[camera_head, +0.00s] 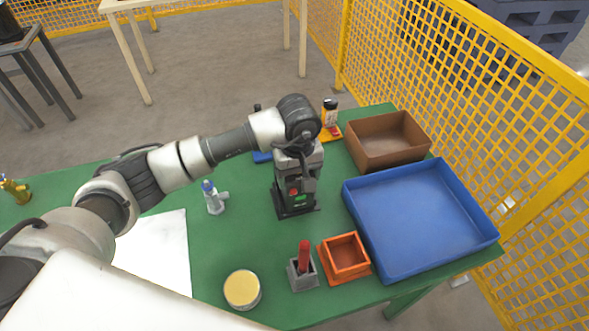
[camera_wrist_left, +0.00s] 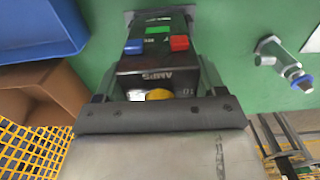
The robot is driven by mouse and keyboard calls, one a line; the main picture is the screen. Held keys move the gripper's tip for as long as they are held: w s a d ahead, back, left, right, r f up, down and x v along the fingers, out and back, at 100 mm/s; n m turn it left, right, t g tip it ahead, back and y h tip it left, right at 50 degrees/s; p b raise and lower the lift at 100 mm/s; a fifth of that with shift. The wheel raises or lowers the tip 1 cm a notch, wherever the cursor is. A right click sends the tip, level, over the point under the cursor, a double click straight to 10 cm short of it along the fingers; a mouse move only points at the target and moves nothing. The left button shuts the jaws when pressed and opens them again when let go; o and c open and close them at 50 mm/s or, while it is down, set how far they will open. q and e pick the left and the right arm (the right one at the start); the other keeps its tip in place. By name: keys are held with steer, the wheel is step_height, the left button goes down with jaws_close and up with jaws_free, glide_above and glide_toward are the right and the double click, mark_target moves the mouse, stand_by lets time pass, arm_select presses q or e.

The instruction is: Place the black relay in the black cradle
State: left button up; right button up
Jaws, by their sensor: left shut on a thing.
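My left gripper (camera_head: 298,172) points down over the middle of the green table and is shut on the black relay (camera_head: 296,194). The relay is upright, with a red and a green patch on its front. The left wrist view shows the relay (camera_wrist_left: 158,62) between the two fingers of the left gripper (camera_wrist_left: 155,82), with blue and red parts and a green label. The black cradle (camera_head: 298,213) shows as a dark base right under the relay. The relay hides most of it, and I cannot tell whether the relay is fully seated. My right gripper is out of view.
A blue tray (camera_head: 425,222) and a brown box (camera_head: 390,140) lie to the right. An orange holder (camera_head: 345,258), a grey holder with a red piece (camera_head: 303,270) and a yellow-topped tin (camera_head: 242,290) stand in front. A metal fitting (camera_head: 213,198) stands to the left.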

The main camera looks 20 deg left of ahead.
arm_select(q)
steer(key=shift+w+a+f, duration=0.7)
steer(key=shift+w+f, duration=0.3)
steer(key=shift+f, duration=0.1)
steer(key=o, duration=1.2)
steer(key=shift+s, duration=0.1)
